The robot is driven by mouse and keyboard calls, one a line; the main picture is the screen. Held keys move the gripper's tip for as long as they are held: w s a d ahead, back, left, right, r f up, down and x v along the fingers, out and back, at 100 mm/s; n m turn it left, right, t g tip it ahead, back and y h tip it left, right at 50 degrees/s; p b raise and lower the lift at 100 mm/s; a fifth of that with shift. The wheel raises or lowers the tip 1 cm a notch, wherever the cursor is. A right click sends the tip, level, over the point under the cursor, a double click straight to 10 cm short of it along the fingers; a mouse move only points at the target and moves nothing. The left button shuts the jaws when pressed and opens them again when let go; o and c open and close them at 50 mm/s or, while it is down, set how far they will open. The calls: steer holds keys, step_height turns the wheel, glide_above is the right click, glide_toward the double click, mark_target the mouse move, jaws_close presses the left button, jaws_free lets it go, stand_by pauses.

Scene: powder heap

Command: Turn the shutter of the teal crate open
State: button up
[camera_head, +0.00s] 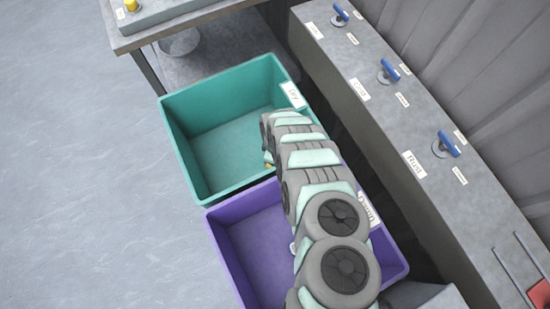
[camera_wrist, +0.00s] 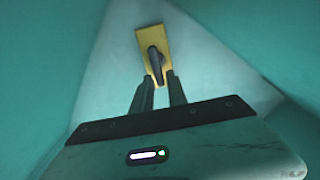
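The teal crate (camera_head: 187,140) stands open on the floor, left of my arm in the head view. In the wrist view its teal walls (camera_wrist: 60,70) surround a paler surface. A yellow plate (camera_wrist: 143,42) with a dark elongated handle (camera_wrist: 156,62) sits there, the handle roughly in line with the plate. My gripper (camera_wrist: 162,80) points at the handle, with a narrow gap between its fingertips. The handle's near end shows at that gap; whether the fingers touch it cannot be told. In the head view my arm hides most of the gripper and the plate.
A purple crate (camera_head: 228,262) stands beside the teal one, under my arm. A grey bench (camera_head: 385,115) with blue-handled valves (camera_head: 390,72) runs along the right. A grey table (camera_head: 190,12) with a basin below stands at the back. Floor to the left is clear.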

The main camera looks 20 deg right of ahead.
jaws_close()
